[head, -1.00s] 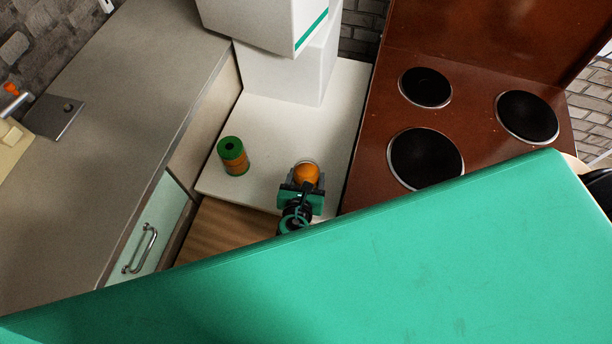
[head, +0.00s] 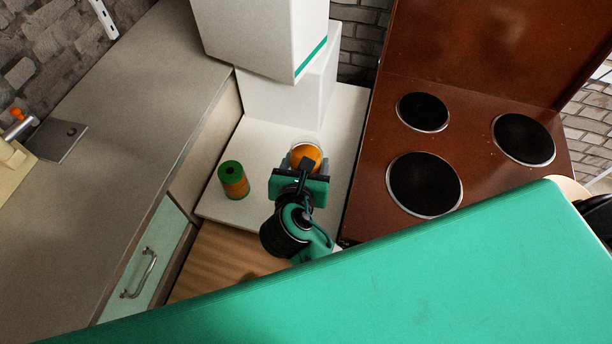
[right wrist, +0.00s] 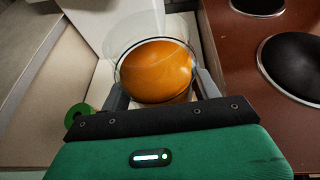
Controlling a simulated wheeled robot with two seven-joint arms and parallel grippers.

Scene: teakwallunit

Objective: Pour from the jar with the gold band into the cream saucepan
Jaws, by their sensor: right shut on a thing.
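My right gripper (head: 304,164) is shut around a clear glass jar (head: 306,154) with orange contents, above the white surface. In the right wrist view the jar (right wrist: 157,70) sits between the two fingers of the gripper (right wrist: 162,88), its round glass rim visible; I cannot make out a gold band. A cream rounded edge (head: 569,189) shows at the far right of the head view beside a black shape, mostly hidden; I cannot tell whether it is the saucepan. My left gripper is not in view.
A green-topped orange can (head: 233,180) stands on the white surface (head: 262,135) left of the jar. White boxes (head: 285,85) stand behind. The brown stove (head: 375,210) to the right has bare black burners (head: 424,184). A grey counter (head: 110,130) lies left.

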